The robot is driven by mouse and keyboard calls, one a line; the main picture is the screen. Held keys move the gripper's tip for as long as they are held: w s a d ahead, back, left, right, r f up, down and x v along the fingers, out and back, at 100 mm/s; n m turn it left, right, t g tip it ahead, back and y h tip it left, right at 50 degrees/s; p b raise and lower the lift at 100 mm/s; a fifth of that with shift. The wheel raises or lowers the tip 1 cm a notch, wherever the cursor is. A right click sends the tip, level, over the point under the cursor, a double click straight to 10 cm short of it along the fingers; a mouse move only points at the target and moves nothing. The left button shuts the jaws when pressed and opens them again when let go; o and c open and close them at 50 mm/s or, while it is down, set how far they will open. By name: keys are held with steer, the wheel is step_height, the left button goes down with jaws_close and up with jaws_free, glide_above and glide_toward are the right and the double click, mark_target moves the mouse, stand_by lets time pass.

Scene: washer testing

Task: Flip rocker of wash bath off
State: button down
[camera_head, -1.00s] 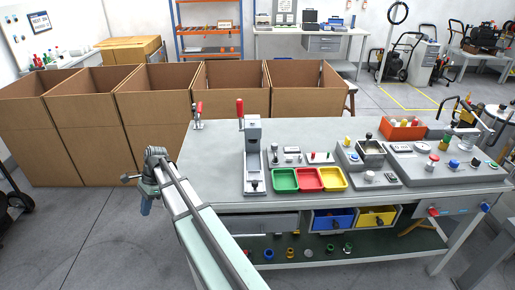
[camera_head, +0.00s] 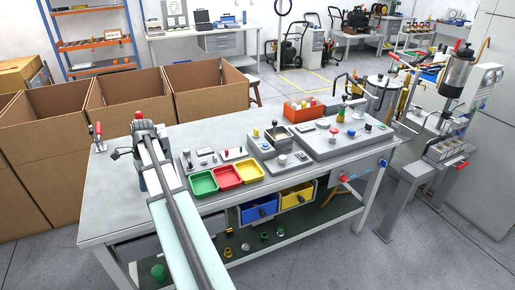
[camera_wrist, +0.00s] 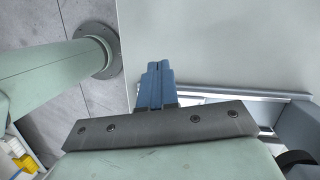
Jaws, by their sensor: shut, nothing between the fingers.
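A small grey unit with a square metal basin (camera_head: 280,134) stands on the workbench, right of the coloured trays; it looks like the wash bath. Its rocker is too small to make out. My gripper shows in the wrist view with its blue fingers (camera_wrist: 157,84) shut together and empty. The fingers are over the plain light bench top (camera_wrist: 215,45), near a metal edge strip. In the head view my arm reaches up to the left part of the bench, well left of the basin unit. My fingertips cannot be made out there.
Green (camera_head: 202,182), red (camera_head: 227,175) and yellow (camera_head: 250,170) trays lie between my arm and the basin unit. A larger control box (camera_head: 345,141) stands to its right, and an orange bin (camera_head: 304,110) behind. A red-handled clamp (camera_head: 97,132) stands at the left.

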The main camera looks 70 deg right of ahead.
steer(key=s+d+r+m+h, duration=0.1)
steer(key=s+d+r, duration=0.1)
steer(key=s+d, duration=0.55)
steer(key=s+d+r+m, duration=0.1)
steer(key=s+d, duration=0.4)
steer(key=d, duration=0.6)
step_height(320, 180, up, 7)
steer(key=g+h, duration=0.1)
steer(key=g, duration=0.1)
glide_above(303, 156)
steer(key=w+d, duration=0.2)
steer(key=shift+s+r, duration=0.1)
steer(key=f, duration=0.4)
steer(key=s+a+f, duration=0.1)
steer(key=f, duration=0.8)
steer(key=shift+s+a+f, duration=0.2)
steer(key=shift+s+f, duration=0.05)
steer(key=shift+f, duration=0.15)
